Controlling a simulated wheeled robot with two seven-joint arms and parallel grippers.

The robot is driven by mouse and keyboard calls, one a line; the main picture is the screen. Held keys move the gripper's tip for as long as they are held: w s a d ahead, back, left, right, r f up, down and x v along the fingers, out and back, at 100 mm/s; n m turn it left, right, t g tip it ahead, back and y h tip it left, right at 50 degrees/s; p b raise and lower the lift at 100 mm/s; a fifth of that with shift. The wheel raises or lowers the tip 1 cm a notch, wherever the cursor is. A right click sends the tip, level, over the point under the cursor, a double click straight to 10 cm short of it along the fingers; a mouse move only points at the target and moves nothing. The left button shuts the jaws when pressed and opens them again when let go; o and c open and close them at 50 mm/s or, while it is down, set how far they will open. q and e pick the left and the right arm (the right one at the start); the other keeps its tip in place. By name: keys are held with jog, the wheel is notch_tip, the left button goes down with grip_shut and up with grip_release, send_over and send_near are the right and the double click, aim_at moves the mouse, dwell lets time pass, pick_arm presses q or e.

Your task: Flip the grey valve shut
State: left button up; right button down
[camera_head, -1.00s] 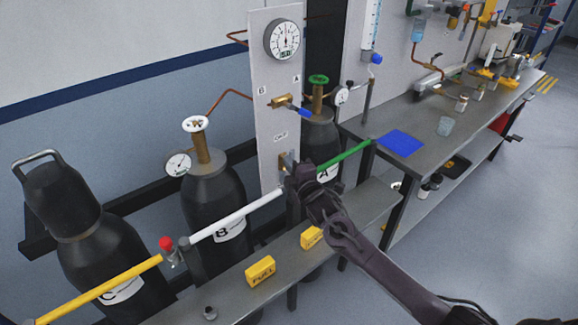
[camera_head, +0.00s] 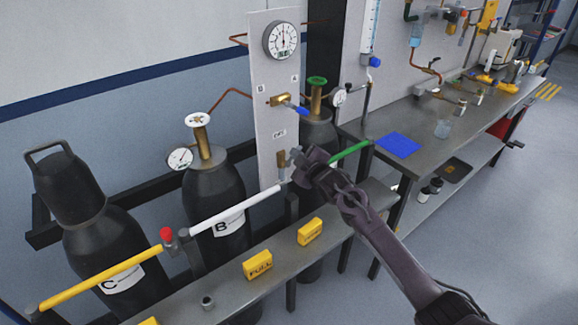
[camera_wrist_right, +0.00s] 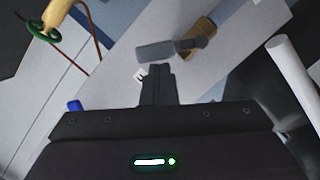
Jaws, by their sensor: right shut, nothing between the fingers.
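The grey valve is the lower one on the white panel. It has a brass body (camera_head: 282,160) and a grey handle (camera_head: 295,153). In the right wrist view its brass body (camera_wrist_right: 201,35) and flat grey handle (camera_wrist_right: 155,50) show, the handle pointing left there, away from the body. My right gripper (camera_head: 304,160) is shut and empty, beside the handle. In the wrist view its fingertips (camera_wrist_right: 158,69) are just below the handle; I cannot tell if they touch. The gripper may hide part of the handle in the head view. My left gripper is not in view.
A blue-handled valve (camera_head: 285,101) and a gauge (camera_head: 281,41) sit higher on the panel (camera_head: 268,145). Dark cylinders (camera_head: 212,180) stand behind a low bench (camera_head: 232,283) with yellow blocks (camera_head: 258,265). White, yellow and green bars run across the cylinders. A workbench is at right.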

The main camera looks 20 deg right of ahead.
jog(key=d+f+m, duration=0.1)
jog(key=m, duration=0.1)
jog(key=w+d+f+m+g+y, duration=0.1)
jog(key=m, duration=0.1)
jog(key=d+f+m+y+b, duration=0.1)
jog(key=m, duration=0.2)
jog(key=shift+w+d+g, duration=0.25)
jog(key=shift+d+g, duration=0.05)
jog(key=shift+d, duration=0.05)
dwell(0.7)
jog(key=shift+r, duration=0.1)
jog(key=s+d+r, duration=0.3)
jog(key=s+r, duration=0.3)
jog(key=s, duration=0.3)
jog(key=shift+d+r, duration=0.15)
